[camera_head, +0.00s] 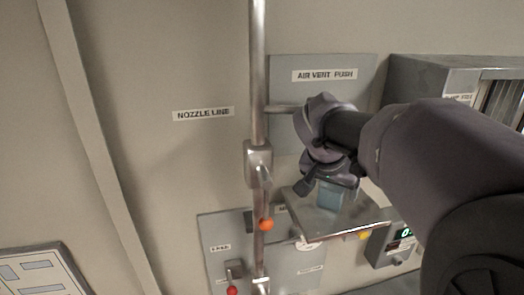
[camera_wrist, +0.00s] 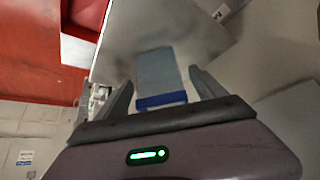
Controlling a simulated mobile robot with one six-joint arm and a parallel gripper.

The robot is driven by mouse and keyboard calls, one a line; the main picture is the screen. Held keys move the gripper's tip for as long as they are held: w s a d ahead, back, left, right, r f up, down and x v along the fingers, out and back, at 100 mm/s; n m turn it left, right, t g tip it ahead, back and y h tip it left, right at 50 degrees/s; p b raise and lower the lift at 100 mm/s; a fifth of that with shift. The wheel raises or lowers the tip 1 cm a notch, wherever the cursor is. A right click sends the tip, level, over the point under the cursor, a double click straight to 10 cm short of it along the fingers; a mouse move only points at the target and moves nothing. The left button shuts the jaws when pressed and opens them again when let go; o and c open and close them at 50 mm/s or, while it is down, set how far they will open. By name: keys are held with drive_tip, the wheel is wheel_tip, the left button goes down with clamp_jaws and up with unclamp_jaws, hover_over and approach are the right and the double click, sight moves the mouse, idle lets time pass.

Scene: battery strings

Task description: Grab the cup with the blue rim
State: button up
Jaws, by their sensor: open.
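The cup (camera_wrist: 158,72) is pale grey-blue with a dark blue rim, the rim facing my gripper in the wrist view. In the head view the cup (camera_head: 328,198) shows below my gripper (camera_head: 332,181) on a metal shelf (camera_head: 365,220), its upper part hidden by the gripper. In the wrist view my gripper (camera_wrist: 161,82) is open, with one finger on each side of the rim end of the cup. Slim gaps show between the fingers and the cup, so it looks unheld.
A vertical pipe (camera_head: 259,80) with a valve lever stands left of the shelf. An orange knob (camera_head: 266,225) is close to the shelf's left side. A box with a green display (camera_head: 392,243) is at the lower right, and a grey cabinet (camera_head: 440,68) is behind my arm.

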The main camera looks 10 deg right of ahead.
sight(333, 191)
drive_tip(key=x, duration=0.3)
drive_tip(key=shift+d+r, duration=0.1)
drive_tip(key=shift+d, duration=0.05)
drive_tip(key=shift+w, duration=0.2)
drive_tip(key=shift+s, duration=0.1)
drive_tip(key=shift+c, duration=0.4)
drive_tip(key=shift+s, duration=0.1)
drive_tip(key=c, duration=1.5)
